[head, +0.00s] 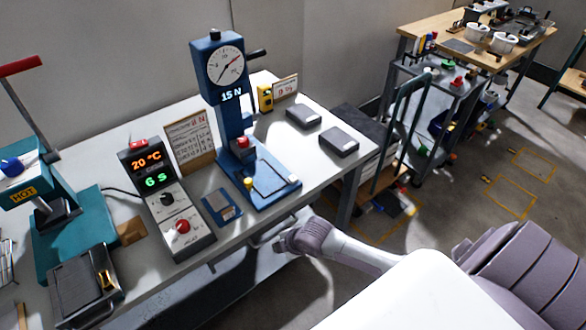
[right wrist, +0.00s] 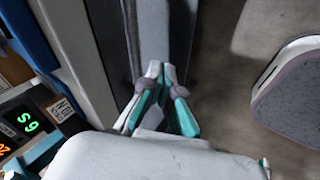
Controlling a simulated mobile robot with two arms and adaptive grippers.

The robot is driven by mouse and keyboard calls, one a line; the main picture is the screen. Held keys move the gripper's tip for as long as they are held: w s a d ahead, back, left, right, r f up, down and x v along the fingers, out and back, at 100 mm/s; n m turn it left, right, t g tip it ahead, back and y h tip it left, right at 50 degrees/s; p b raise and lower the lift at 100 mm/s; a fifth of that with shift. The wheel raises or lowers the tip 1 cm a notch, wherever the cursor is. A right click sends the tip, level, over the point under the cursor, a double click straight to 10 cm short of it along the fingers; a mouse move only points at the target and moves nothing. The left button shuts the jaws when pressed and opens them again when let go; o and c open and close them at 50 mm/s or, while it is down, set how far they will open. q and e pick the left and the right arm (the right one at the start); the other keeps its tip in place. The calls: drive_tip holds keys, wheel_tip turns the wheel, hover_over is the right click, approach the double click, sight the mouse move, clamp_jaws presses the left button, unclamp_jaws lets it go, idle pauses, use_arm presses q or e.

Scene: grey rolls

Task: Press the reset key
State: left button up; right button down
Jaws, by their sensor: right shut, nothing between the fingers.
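No key with a readable reset label shows, so I cannot tell which one it is. A grey control box (head: 196,240) on the bench shows 20 °C and 6 s, with a black knob, a red button (head: 183,226) and a red switch (head: 139,143) on top. A blue press stand (head: 217,70) with a dial and 15 N has a red knob (head: 243,142) and a yellow one (head: 248,183). My right gripper (right wrist: 162,68) is shut and empty, off the bench's front edge; its arm shows in the head view. My left gripper is not in view.
A teal heat press (head: 75,235) stands at the left of the bench. A blue card (head: 222,204) lies between the control box and the press stand. Two dark blocks (head: 338,141) lie to the right. A trolley (head: 435,90) stands beyond the bench.

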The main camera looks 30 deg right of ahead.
sight(295, 178)
drive_tip(key=w+d+r+n, duration=0.2)
drive_tip(key=w+r, duration=0.1)
drive_tip(key=r, duration=0.1)
drive_tip(key=w+d+r+n+t+p, duration=0.1)
drive_tip(key=w+d+r+n, duration=0.2)
drive_tip(key=r, duration=0.1)
drive_tip(key=w+d+r+n, duration=0.2)
drive_tip(key=w+r+n, duration=0.1)
drive_tip(key=r, duration=0.1)
drive_tip(key=shift+w+d+r+t+p, duration=0.15)
drive_tip(key=shift+w+r+t+p, duration=0.1)
drive_tip(key=shift+r+t+p, duration=0.15)
drive_tip(key=w+d+r+n+t, duration=0.1)
drive_tip(key=w+d+r+n, duration=0.3)
drive_tip(key=d+r, duration=0.3)
drive_tip(key=shift+r+n+p, duration=0.25)
drive_tip(key=shift+n+p, duration=0.1)
drive_tip(key=shift+n, duration=0.05)
drive_tip(key=shift+s+f, duration=0.1)
drive_tip(key=shift+f, duration=0.05)
wheel_tip(295, 178, down, 8)
drive_tip(key=b, duration=0.7)
drive_tip(key=shift+f, duration=0.3)
drive_tip(key=shift+f, duration=0.35)
